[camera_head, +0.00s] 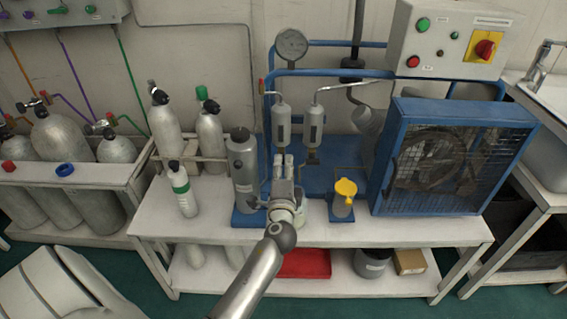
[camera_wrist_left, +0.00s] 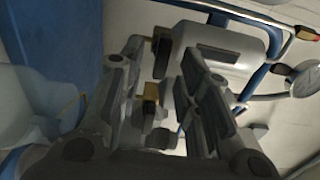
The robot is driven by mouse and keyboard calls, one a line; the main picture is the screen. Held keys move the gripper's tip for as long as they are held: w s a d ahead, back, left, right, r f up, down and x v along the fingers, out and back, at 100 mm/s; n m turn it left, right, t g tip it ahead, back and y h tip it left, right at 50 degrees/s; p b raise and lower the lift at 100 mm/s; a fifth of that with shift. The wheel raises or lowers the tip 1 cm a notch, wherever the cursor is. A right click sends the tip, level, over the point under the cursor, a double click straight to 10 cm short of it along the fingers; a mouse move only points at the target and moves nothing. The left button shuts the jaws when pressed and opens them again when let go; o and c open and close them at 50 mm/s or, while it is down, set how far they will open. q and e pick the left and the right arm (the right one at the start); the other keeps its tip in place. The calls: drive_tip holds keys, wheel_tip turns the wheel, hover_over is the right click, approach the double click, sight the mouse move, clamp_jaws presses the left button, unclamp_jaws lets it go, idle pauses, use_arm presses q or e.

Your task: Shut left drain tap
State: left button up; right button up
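Two grey filter cylinders hang at the front of the blue compressor frame; the left one (camera_head: 281,122) is above my left gripper (camera_head: 283,162), the right one (camera_head: 314,126) just beside it. In the left wrist view a grey cylinder (camera_wrist_left: 225,42) fills the top. A small brass-coloured fitting (camera_wrist_left: 150,92), apparently the left drain tap, shows between the fingers of my left gripper (camera_wrist_left: 160,85), with a dark part (camera_wrist_left: 161,55) above it. The fingers are apart; I cannot tell whether either touches it. In the head view my gripper hides the tap. My right gripper is not in view.
A dark grey bottle (camera_head: 243,165) stands close left of my gripper. A grey container with a yellow top (camera_head: 345,188) stands to the right, before the caged fan (camera_head: 440,165). A pressure gauge (camera_head: 291,44) is above. The white bench's front edge (camera_head: 400,233) is mostly clear.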

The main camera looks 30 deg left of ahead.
use_arm(q)
drive_tip(key=shift+v, duration=2.75)
